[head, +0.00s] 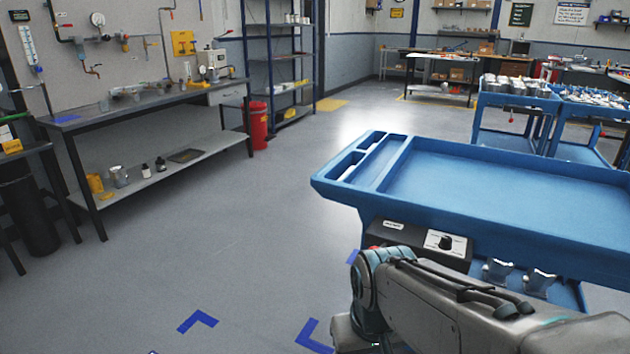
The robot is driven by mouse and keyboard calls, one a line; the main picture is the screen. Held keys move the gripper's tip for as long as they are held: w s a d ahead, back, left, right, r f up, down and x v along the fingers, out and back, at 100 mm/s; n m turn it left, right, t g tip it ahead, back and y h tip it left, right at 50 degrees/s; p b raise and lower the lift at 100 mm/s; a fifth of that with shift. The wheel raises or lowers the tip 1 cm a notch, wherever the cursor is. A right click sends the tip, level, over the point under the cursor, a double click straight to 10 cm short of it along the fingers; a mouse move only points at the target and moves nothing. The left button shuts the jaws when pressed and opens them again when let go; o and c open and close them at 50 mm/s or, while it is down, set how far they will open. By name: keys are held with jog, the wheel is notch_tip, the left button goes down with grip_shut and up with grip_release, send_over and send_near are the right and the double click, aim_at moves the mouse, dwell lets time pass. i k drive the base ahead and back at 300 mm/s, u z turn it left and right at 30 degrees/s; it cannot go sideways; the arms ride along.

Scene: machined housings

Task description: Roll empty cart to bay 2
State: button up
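A blue cart (500,212) stands close in front of me on the right, running out of the right edge. Its top tray is bare, with small empty compartments at the left end. Two grey metal pieces (540,282) show below the tray, apparently on a lower shelf. Blue corner marks (198,320) lie on the floor at the lower left of the cart; no bay number is readable. My arm crosses the lower right in front of the cart. My gripper is not visible, so I cannot see whether it touches the cart.
Two loaded blue carts (515,104) stand at the back right. A workbench (150,107), a red bin (257,124) and a blue rack (282,60) line the left. The middle floor is clear.

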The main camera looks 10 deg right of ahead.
aim_at(570, 220)
jog(key=u, duration=0.8)
jog(key=i, duration=1.25)
jog(key=z, duration=0.5)
jog(key=i, duration=0.6)
jog(key=z, duration=0.55)
